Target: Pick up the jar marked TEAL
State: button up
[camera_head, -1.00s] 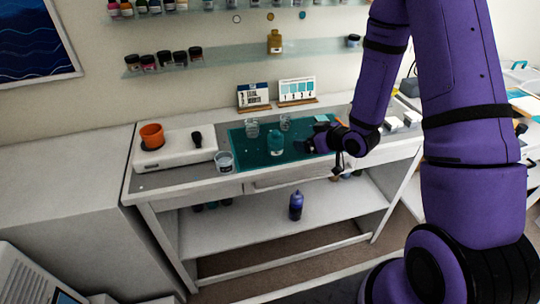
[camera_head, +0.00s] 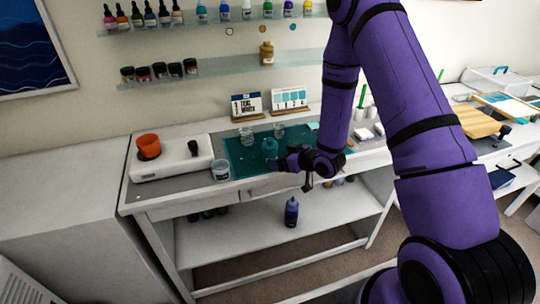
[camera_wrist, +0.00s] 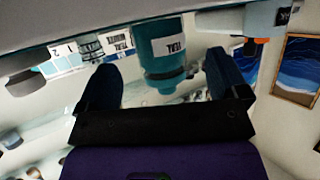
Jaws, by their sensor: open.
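The teal jar (camera_head: 269,146) stands on the dark teal mat (camera_head: 236,152) on the white workbench. In the wrist view the jar (camera_wrist: 168,50) appears upside down, with a white label reading TEAL. My gripper (camera_head: 282,163) is at the jar's right side in the head view. In the wrist view my gripper (camera_wrist: 160,82) is open, with one dark finger on each side of the jar's lower-pictured end. Gaps show between the fingers and the jar. My arm and wrist hide part of the mat's right side.
Clear cups (camera_head: 246,135) stand behind the jar, and another cup (camera_head: 220,170) stands at the mat's left edge. A white device with an orange cup (camera_head: 148,145) is further left. Cards (camera_head: 246,105) stand at the back. A purple bottle (camera_head: 291,212) is on the lower shelf.

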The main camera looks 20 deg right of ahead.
aim_at(276, 154)
jog(key=shift+r+x, duration=0.1)
jog(key=shift+x, duration=0.85)
jog(key=shift+r+x, duration=0.15)
jog(key=shift+x, duration=0.85)
jog(key=shift+w, duration=0.15)
jog(key=shift+c, duration=0.3)
jog(key=c, duration=1.1)
